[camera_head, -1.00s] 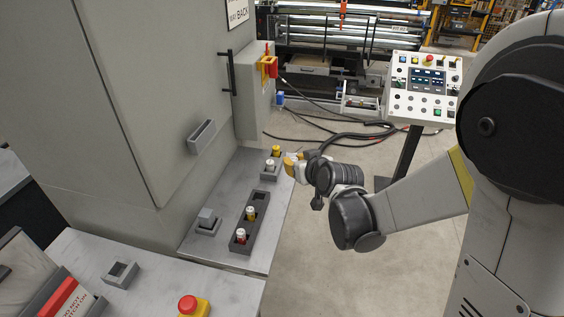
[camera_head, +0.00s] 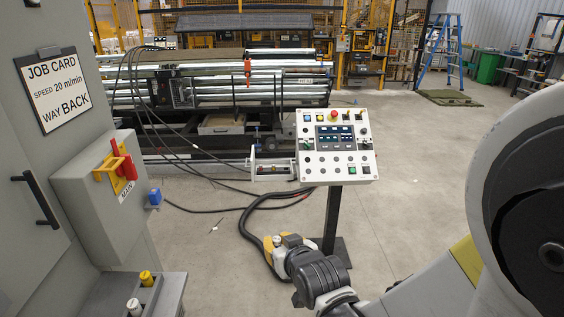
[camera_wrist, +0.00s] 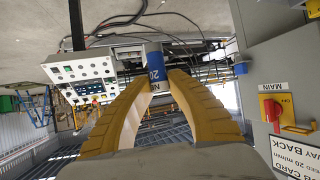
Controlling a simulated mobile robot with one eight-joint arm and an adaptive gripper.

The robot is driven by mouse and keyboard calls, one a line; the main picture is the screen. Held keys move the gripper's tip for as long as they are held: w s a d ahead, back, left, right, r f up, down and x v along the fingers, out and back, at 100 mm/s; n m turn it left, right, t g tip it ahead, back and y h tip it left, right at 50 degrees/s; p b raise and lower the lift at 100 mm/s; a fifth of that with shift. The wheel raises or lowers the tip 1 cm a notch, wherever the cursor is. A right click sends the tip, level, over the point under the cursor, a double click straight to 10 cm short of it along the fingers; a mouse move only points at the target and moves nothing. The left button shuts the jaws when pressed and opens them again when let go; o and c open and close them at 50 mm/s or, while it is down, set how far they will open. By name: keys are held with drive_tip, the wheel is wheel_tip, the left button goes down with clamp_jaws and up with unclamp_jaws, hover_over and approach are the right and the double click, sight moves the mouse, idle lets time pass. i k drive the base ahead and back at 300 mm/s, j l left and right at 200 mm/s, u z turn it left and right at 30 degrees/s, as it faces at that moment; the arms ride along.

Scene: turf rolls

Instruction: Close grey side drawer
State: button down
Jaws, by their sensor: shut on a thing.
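A tray-like drawer (camera_head: 222,125) with a brown inside and a pale front shows low in the machine across the floor. It seems pulled out; I cannot tell surely whether it is the grey side drawer. My gripper (camera_head: 277,245), with yellow fingers, is in front of the control panel stand, well short of the machine. In the wrist view my gripper (camera_wrist: 157,78) is shut on a blue and white cylinder (camera_wrist: 155,62) marked 20, held between the fingertips. The cylinder's lower part is hidden by the fingers.
A control panel (camera_head: 336,145) on a dark post (camera_head: 332,220) stands just beyond my gripper. Black hoses (camera_head: 262,210) lie on the floor. A grey cabinet (camera_head: 45,200) with a red and yellow main switch (camera_head: 117,168) is at the left. Open floor (camera_head: 420,170) lies right.

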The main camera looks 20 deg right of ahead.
sight(287, 173)
drive_tip(key=i+l, duration=0.25)
drive_tip(key=i, duration=0.25)
drive_tip(key=i+l, duration=0.2)
drive_tip(key=i, duration=0.3)
drive_tip(key=i+l, duration=0.25)
drive_tip(key=i, duration=0.2)
drive_tip(key=i+j+z, duration=0.15)
drive_tip(key=i+j, duration=1)
